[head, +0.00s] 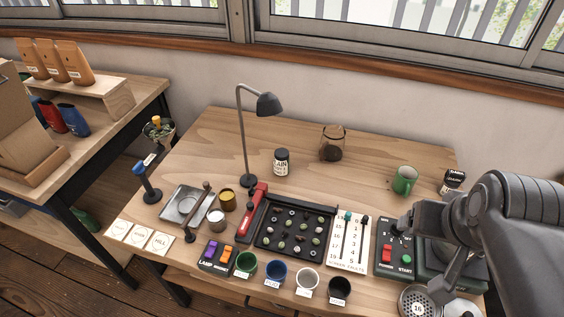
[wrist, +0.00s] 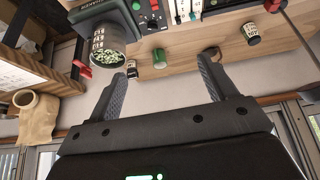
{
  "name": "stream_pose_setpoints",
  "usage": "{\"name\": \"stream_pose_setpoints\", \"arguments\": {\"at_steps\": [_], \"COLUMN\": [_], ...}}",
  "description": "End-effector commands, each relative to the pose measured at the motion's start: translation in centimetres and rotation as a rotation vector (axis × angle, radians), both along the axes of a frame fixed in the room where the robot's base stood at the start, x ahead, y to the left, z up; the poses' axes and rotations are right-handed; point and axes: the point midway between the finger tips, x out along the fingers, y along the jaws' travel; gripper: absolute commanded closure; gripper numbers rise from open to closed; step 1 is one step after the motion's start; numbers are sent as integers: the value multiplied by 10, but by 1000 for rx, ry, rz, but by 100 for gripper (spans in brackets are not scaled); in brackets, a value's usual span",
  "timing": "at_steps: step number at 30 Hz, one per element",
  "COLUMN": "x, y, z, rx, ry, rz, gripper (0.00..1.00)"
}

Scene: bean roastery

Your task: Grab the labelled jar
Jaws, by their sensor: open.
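A small jar with a dark lid and a white lettered label (head: 281,162) stands upright on the wooden bench, right of the lamp. What seems to be the same jar shows at the top right of the wrist view (wrist: 272,5). A second dark jar with a label (head: 453,182) stands at the right, partly behind my arm. My gripper (wrist: 163,68) is open and empty in the wrist view.
The desk lamp (head: 243,130) rises left of the jar. A bean tray (head: 262,240) and several cups lie in front. The bench around the labelled jar is clear.

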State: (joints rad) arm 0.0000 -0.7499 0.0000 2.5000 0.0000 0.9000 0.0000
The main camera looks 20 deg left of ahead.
Motion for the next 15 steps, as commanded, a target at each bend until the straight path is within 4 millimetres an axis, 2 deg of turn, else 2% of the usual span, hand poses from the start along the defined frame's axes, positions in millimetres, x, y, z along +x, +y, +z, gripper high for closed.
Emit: {"name": "stream_pose_setpoints", "arguments": {"at_steps": [3, 11, 15], "x": [0, 2, 19], "y": [0, 0, 6], "z": [0, 1, 5], "rx": [0, 0, -5], "ry": [0, 1, 8], "rz": [0, 2, 26], "gripper": [19, 19, 19]}}
